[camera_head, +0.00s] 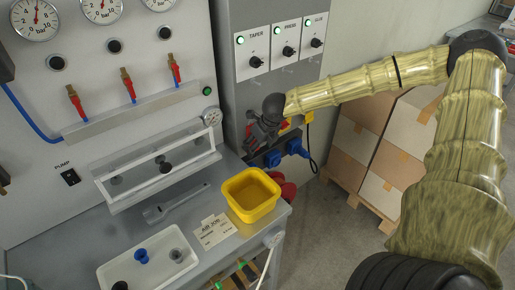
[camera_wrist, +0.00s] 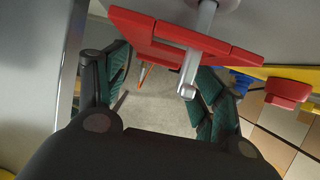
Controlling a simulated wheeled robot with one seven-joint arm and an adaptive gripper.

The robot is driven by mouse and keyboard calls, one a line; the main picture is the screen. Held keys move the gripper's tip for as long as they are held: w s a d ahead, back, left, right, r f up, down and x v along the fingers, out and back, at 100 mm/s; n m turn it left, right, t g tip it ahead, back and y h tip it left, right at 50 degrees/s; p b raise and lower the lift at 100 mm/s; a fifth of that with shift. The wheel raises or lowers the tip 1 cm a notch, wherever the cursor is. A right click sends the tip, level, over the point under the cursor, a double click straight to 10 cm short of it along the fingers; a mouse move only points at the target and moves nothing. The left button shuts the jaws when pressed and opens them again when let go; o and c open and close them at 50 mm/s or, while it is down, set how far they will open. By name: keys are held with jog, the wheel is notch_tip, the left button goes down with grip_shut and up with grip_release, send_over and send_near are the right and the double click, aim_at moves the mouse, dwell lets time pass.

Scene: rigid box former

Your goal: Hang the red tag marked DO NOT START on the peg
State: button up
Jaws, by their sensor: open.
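In the wrist view the red tag (camera_wrist: 160,40) is at the top, seen at a steep angle, so its lettering is not readable. The metal peg (camera_wrist: 198,50) crosses in front of the tag and its end points toward me. I cannot tell whether the peg passes through a hole in the tag. My gripper (camera_wrist: 160,80) is open, its green-padded fingers apart with floor visible between them. In the head view my gripper (camera_head: 260,138) is at the grey cabinet's front below the switches, and only a small red patch (camera_head: 285,125) shows beside it.
A yellow part (camera_head: 308,117) and blue plugs (camera_head: 297,148) are on the cabinet close to my gripper. A yellow bin (camera_head: 250,195), a card (camera_head: 214,231) and a white tray (camera_head: 115,272) are on the bench. Stacked boxes (camera_head: 355,140) stand at the right.

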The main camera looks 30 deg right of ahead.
jog(key=v, duration=0.8)
jog(key=shift+s+a+r+b, duration=0.2)
jog(key=shift+a+r+b, duration=0.1)
jog(key=shift+a, duration=0.15)
